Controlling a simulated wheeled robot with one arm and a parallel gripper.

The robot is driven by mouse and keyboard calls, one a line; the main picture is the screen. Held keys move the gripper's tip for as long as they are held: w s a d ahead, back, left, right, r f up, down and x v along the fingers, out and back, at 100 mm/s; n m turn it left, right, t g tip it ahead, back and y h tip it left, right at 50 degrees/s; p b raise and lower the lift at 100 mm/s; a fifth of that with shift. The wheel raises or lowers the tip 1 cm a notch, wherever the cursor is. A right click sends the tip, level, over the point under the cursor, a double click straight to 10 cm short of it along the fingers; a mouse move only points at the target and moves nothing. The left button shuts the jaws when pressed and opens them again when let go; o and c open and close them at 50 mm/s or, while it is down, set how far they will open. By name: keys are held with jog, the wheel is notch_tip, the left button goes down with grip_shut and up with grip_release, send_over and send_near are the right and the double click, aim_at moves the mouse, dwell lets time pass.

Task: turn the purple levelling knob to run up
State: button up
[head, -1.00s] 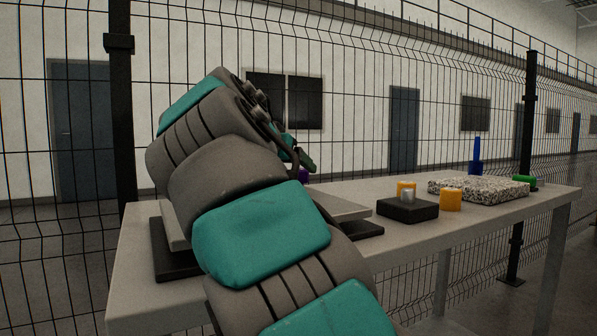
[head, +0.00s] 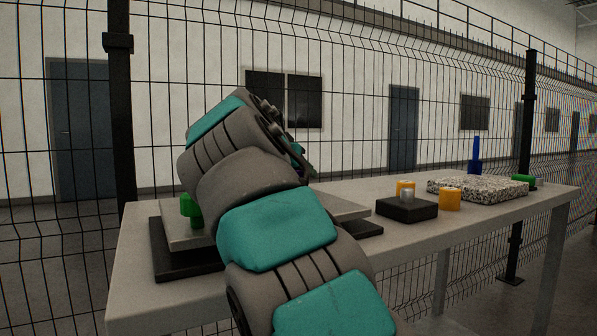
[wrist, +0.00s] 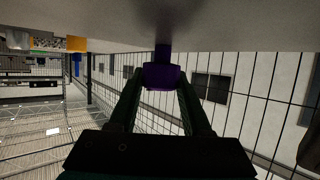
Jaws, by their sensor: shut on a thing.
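The purple levelling knob (wrist: 162,76) shows in the wrist view, at the top middle, with a narrower purple stem running up to a grey surface. My gripper (wrist: 162,84) is shut on the knob, one dark finger on each side of it. The grey plate (head: 344,207) on a black base (head: 190,266) stands at the left of the table, partly behind my arm. A green knob (head: 191,210) stands upright on the plate's left part.
On the grey table (head: 480,217) are a black block (head: 407,210) with an orange-and-silver piece, an orange cylinder (head: 449,199), a speckled slab (head: 478,188), a blue post (head: 476,155) and a green cylinder (head: 523,179). A wire mesh fence (head: 350,90) stands behind.

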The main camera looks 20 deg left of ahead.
grip_shut()
